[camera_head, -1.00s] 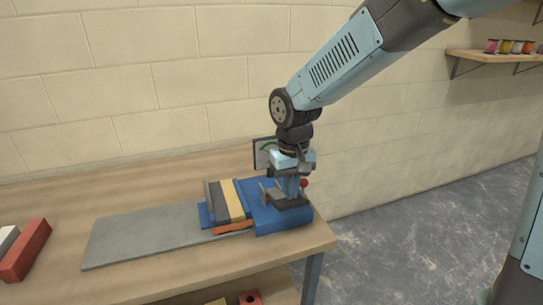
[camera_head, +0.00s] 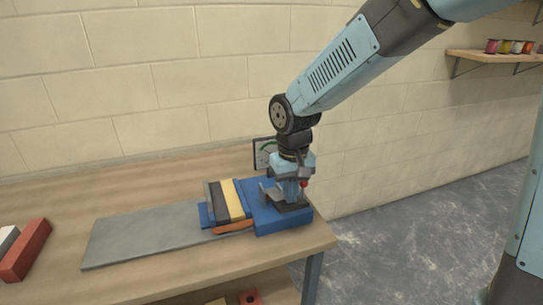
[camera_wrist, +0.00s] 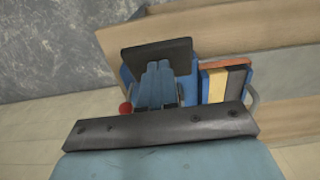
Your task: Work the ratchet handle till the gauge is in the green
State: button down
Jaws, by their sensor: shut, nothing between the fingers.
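The blue ratchet device (camera_head: 268,222) stands at the right end of the bench. Its gauge (camera_head: 260,148), a panel with a green arc, stands behind it and is partly hidden by my wrist; I cannot read the needle. A red ball knob (camera_head: 303,183), apparently the handle's end, shows just right of my gripper; it also shows in the wrist view (camera_wrist: 126,108), left of the fingers. My gripper (camera_wrist: 156,68) is shut and empty, its blue fingers together over the device's dark plate (camera_wrist: 130,57). I cannot tell whether they touch the handle. The handle's shaft is mostly hidden.
Dark and yellow blocks (camera_head: 232,200) sit in the device's left part, with an orange piece (camera_head: 234,227) in front. A grey slab (camera_head: 150,238) lies to the left. A red brick (camera_head: 26,250) is at the far left. The wall is close behind; the bench's right edge is near.

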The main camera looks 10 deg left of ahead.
jog(key=shift+f, duration=3.1)
jog(key=shift+r, duration=3.9)
jog(key=shift+w, duration=0.1)
jog(key=s+d+r+m+t, duration=0.2)
jog(key=d+r, duration=0.4)
jog(key=d, duration=0.5)
jog(key=s+d+r+m+t, duration=0.2)
jog(key=d+r, duration=0.5)
jog(key=d, duration=0.5)
jog(key=s+d+r+m+t, duration=0.1)
jog(key=s+d+r+m, duration=0.1)
jog(key=s+d, duration=0.4)
jog(key=shift+s+d+t, duration=0.3)
jog(key=shift+s+d, duration=0.1)
jog(key=shift+d, duration=0.35)
